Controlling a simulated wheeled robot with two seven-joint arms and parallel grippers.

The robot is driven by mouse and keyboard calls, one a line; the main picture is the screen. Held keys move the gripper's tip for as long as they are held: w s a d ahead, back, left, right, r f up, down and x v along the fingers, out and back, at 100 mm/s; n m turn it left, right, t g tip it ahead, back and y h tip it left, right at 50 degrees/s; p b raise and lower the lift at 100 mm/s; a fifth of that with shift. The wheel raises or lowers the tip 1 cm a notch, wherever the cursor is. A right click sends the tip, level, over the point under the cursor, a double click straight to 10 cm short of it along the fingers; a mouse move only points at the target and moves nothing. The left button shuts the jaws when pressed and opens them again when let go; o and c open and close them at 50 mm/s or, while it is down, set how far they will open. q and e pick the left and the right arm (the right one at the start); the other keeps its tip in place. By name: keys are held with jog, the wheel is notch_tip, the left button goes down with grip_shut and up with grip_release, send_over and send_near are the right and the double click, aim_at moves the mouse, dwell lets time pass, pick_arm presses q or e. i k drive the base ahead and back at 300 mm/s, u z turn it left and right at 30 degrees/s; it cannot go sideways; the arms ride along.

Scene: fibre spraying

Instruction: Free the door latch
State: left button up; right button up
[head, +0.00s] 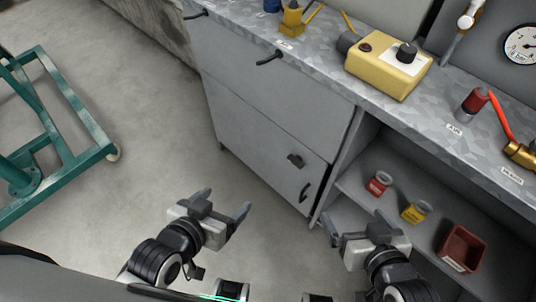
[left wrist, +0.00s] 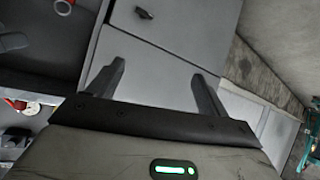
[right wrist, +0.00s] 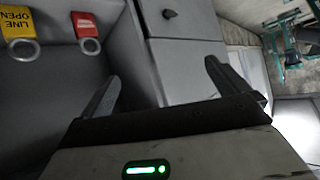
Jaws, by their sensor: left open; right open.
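The grey cabinet's lower door (head: 265,150) is closed. A small dark latch (head: 296,160) sits near its upper right corner, with a dark bar handle (head: 304,192) below it. A dark fitting on the grey front also shows in the left wrist view (left wrist: 143,13) and the right wrist view (right wrist: 169,14); I cannot tell whether it is the latch. My left gripper (head: 226,202) is open and empty, left of and nearer than the door. My right gripper (head: 357,226) is open and empty, in front of the open shelf, right of the door. Neither touches the latch.
Above the cabinet is a metal worktop (head: 325,75) with a yellow control box (head: 388,68), red-handled valve (head: 500,118) and gauge (head: 522,44). The open shelf holds a red tag (head: 379,184), yellow tag (head: 415,212) and red bin (head: 462,248). A green wheeled frame (head: 75,110) stands left; floor between is clear.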

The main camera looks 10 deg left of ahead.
aim_at(296, 160)
jog(key=k, duration=0.5)
jog(key=u, duration=1.5)
jog(key=i, duration=1.3)
jog(key=z, duration=1.65)
